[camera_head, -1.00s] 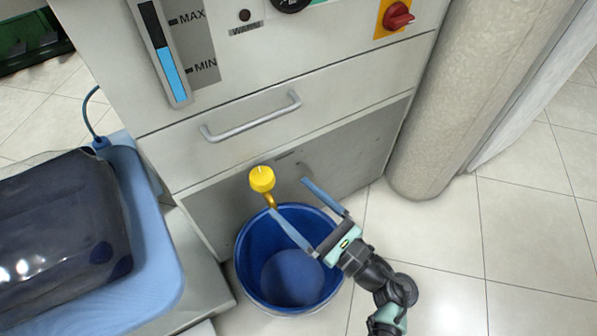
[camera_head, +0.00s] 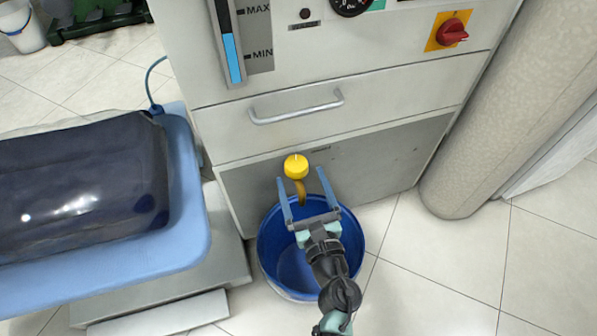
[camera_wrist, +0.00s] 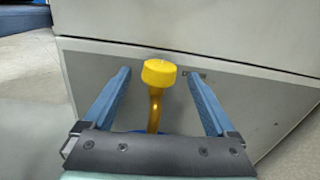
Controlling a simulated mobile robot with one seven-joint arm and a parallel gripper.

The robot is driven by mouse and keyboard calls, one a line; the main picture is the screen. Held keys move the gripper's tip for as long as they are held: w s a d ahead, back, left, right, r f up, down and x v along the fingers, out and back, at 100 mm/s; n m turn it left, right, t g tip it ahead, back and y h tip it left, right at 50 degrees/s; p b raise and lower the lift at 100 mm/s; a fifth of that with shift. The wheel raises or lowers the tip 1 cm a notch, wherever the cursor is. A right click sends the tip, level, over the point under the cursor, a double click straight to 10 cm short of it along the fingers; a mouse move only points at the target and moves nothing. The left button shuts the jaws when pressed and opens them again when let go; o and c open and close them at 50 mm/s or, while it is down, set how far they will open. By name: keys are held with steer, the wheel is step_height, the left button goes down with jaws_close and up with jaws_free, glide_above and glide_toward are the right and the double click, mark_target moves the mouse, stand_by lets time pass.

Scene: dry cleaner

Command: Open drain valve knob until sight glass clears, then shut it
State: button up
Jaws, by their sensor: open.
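The yellow drain valve knob (camera_head: 296,167) sits on a curved yellow pipe at the machine's lower front, its top marked with a small line. My gripper (camera_head: 301,176) is open, its blue fingers pointing at the knob from the front. In the wrist view the knob (camera_wrist: 159,73) appears centred in the gap between the fingertips (camera_wrist: 158,74), with space on both sides. I cannot tell whether the tips reach around it or stop short. The sight glass (camera_head: 228,45) is a tall strip with blue liquid standing between the MIN and MAX marks and a dark part above.
A blue bucket (camera_head: 268,232) stands on the floor below the valve, under my gripper. A drawer handle (camera_head: 296,107) juts out above the knob. A padded blue board (camera_head: 190,215) with a dark wrapped bundle is at left. A pillar (camera_head: 478,130) stands at right.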

mark_target(299, 173)
steer(key=shift+b+x, duration=0.35)
steer(key=shift+x, duration=1.45)
